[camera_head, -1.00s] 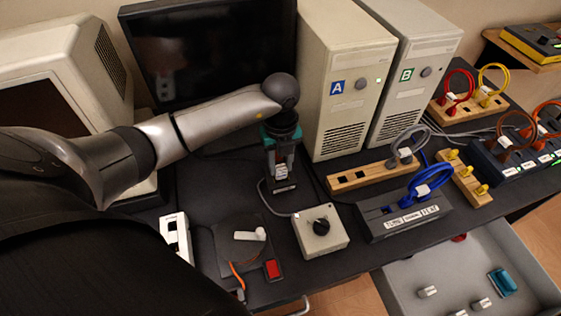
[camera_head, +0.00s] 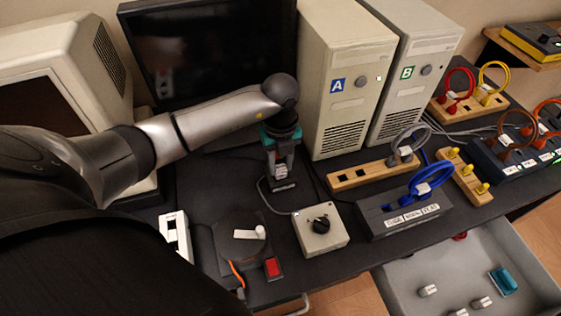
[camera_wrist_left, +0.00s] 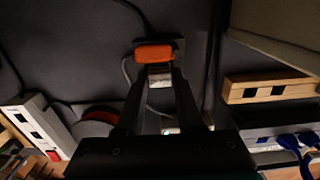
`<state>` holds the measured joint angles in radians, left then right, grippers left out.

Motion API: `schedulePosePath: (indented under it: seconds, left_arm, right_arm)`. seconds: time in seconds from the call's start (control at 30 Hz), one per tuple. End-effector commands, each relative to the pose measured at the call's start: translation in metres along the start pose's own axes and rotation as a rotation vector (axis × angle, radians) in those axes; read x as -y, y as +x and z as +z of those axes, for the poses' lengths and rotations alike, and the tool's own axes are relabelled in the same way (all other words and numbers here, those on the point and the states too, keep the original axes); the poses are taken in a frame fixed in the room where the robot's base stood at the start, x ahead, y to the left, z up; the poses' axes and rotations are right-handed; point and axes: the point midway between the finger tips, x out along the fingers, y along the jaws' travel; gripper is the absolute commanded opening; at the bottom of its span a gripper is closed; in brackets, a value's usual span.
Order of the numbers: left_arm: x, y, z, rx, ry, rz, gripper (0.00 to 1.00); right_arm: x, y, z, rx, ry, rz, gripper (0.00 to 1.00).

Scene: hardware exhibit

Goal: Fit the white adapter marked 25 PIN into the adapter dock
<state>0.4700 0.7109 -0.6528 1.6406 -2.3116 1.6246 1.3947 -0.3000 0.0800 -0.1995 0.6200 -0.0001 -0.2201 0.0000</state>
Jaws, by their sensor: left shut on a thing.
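My left gripper (camera_head: 282,171) points down over the dark bench and is shut on a small white adapter (camera_head: 281,171). In the left wrist view the adapter (camera_wrist_left: 160,77) shows between the two fingertips (camera_wrist_left: 160,84); its marking is too small to read. Just below it in the head view is a small dark dock (camera_head: 285,187) with a pale label, where a grey cable ends. In the left wrist view an orange block (camera_wrist_left: 155,53) on a dark base lies just beyond the adapter. I cannot tell whether adapter and dock touch. My right gripper is not in view.
A grey box with a black knob (camera_head: 320,225) stands in front of the dock. A round dark device (camera_head: 240,238) with a white lever is left of it. Tower A (camera_head: 340,90) and the black monitor (camera_head: 210,50) stand behind. A wooden socket strip (camera_head: 350,179) is to the right.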

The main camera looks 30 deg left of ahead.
Motion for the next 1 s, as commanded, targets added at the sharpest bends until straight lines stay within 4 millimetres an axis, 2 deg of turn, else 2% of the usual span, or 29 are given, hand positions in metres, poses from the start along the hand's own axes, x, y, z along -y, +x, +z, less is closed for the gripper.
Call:
schedulePosePath:
  seconds: [0.6,0.63,0.93,1.0]
  left_arm:
    - [0.0001,0.0036,0.0003,0.001,0.0,0.0,0.0]
    - [0.0,0.0036,0.0003,0.001,0.0,0.0,0.37]
    - [0.0,0.0037,0.0002,0.0,0.0,0.0,0.71]
    - [0.0,0.0037,0.0001,0.0,0.0,0.0,0.71]
  right_arm:
    - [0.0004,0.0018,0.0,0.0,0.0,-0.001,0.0]
    - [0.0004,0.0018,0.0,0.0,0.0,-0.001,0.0]
    - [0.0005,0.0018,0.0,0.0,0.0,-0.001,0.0]
    - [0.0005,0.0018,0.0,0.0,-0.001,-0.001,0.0]
